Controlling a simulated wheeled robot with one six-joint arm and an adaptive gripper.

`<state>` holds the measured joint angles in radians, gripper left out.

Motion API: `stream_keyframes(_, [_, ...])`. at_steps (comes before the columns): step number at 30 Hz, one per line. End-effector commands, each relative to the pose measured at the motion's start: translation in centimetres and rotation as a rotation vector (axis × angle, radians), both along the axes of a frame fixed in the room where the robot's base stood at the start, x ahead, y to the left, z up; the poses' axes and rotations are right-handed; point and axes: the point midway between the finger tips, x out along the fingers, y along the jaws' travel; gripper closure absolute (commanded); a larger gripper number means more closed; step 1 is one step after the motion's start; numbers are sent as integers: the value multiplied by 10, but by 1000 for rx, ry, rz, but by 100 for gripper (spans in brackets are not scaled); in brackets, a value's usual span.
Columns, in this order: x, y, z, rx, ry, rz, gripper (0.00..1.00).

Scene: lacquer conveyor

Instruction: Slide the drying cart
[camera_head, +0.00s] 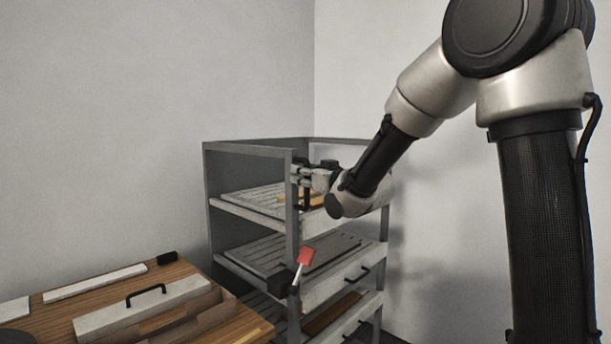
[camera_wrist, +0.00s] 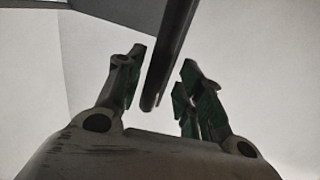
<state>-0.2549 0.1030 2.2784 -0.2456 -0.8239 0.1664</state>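The drying cart (camera_head: 290,230) is a grey upright frame with several slatted trays, standing against the corner of the walls. Its lower trays have black handles on their fronts. My gripper (camera_head: 303,172) is at the cart's upper tray level, by the near corner post. In the wrist view my gripper (camera_wrist: 160,85) is open, with a dark bar (camera_wrist: 168,50) reaching in between the fingers. Gaps show on both sides of the bar. I cannot tell which part of the cart the bar is. My wrist hides part of the upper tray.
A red-headed lever with a white stem (camera_head: 306,257) sits at the near post, beside a black block (camera_head: 280,283). A wooden table (camera_head: 60,310) at lower left holds a grey lid with a black handle (camera_head: 145,305) and pale strips. Bare walls stand behind and right.

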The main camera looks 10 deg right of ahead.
Motion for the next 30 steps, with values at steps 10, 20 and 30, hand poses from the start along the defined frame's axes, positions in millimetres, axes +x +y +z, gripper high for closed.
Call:
stream_keyframes(10, [-30, -15, 1, 0, -1, -2, 63])
stream_keyframes(20, [-67, -31, 0, 0, 0, 0, 63])
stream_keyframes(30, [-68, -32, -3, -11, 7, -2, 63])
